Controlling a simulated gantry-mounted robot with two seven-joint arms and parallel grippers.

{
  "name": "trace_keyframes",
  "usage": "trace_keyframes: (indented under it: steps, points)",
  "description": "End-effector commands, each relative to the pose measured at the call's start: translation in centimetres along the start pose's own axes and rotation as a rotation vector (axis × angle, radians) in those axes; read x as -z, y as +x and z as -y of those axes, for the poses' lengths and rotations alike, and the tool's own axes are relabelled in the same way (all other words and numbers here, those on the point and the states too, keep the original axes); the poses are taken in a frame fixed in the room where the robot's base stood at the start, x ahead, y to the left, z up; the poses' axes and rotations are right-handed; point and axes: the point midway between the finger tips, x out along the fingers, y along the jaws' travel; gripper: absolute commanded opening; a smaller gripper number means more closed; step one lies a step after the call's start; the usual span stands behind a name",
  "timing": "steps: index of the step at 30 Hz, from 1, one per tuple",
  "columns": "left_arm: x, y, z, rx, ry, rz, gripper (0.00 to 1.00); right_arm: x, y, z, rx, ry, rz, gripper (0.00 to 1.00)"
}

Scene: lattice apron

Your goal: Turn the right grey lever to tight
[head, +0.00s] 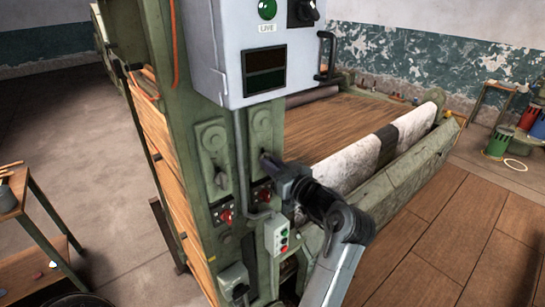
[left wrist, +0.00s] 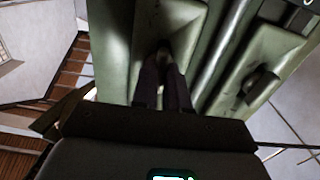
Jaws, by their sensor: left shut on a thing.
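Two pale green lever plates sit side by side on the green column, below the grey box. The left plate (head: 212,140) carries a small grey lever (head: 220,179) that hangs down. At the right plate (head: 262,122), my left gripper (head: 268,162) is shut on the right grey lever, which is mostly hidden by the fingers. In the left wrist view, my fingers (left wrist: 165,72) close together in a recessed green plate (left wrist: 180,18), with only a dark bit of lever at their tips. Another dark lever (left wrist: 262,88) shows beside it. The right gripper is not in view.
Red knobs (head: 224,215) and a small button box (head: 277,238) sit below the plates. A grey conduit (head: 241,160) runs down between the plates from the grey box (head: 230,60). A pale roll (head: 350,165) lies at the right. A side table (head: 12,200) stands left.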

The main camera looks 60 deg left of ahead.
Motion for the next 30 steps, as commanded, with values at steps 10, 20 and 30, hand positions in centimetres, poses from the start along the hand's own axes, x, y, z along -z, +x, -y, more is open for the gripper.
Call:
trace_keyframes:
  steps: [10,20,30]
  points:
    - [-0.21,0.21,0.11,0.004,0.040,0.002,0.00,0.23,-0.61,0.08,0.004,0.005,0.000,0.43]
    - [-0.24,0.22,0.10,0.004,0.039,0.002,0.28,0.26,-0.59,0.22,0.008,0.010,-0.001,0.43]
    - [-0.10,0.14,0.09,0.004,0.035,0.001,0.39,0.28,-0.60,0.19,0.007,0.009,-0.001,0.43]
